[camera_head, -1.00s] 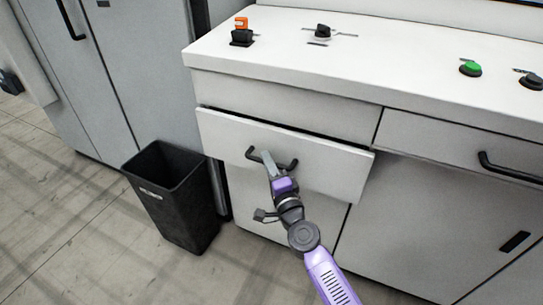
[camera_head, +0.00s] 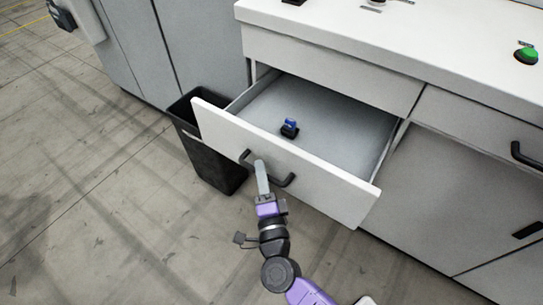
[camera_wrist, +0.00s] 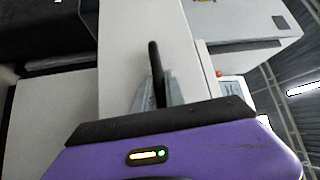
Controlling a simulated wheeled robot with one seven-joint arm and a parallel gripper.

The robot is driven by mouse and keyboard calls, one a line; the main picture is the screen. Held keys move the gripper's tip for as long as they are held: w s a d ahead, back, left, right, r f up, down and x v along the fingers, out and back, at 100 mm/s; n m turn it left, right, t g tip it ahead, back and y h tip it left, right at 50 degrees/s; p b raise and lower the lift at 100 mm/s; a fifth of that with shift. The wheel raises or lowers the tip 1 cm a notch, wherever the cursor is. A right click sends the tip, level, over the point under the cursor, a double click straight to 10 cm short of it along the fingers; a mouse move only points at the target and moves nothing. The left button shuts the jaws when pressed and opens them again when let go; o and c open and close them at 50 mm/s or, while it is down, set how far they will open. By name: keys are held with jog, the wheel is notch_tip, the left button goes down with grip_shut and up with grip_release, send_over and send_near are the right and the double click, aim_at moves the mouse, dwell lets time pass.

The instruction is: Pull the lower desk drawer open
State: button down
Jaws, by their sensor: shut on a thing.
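The lower desk drawer (camera_head: 315,185) is pulled well out of the white desk in the head view, with its grey inside showing. Its black bar handle (camera_head: 287,181) is on the front panel. My gripper (camera_head: 261,170) is shut on this handle, in front of the panel. In the wrist view the dark handle (camera_wrist: 156,70) stands between my fingers (camera_wrist: 158,92), against the pale drawer front (camera_wrist: 120,60). A small blue and black object (camera_head: 290,128) sits on the drawer floor.
The desk top (camera_head: 420,35) carries a green button (camera_head: 525,54). A closed drawer handle (camera_head: 524,157) is at right. Open floor (camera_head: 90,200) lies to the left.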

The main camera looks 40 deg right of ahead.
jog(key=shift+s+a, duration=0.25)
jog(key=shift+a, duration=0.45)
jog(key=c, duration=1.4)
grip_release()
jog(key=v, duration=0.7)
jog(key=shift+s+a, duration=0.2)
jog(key=shift+s, duration=0.15)
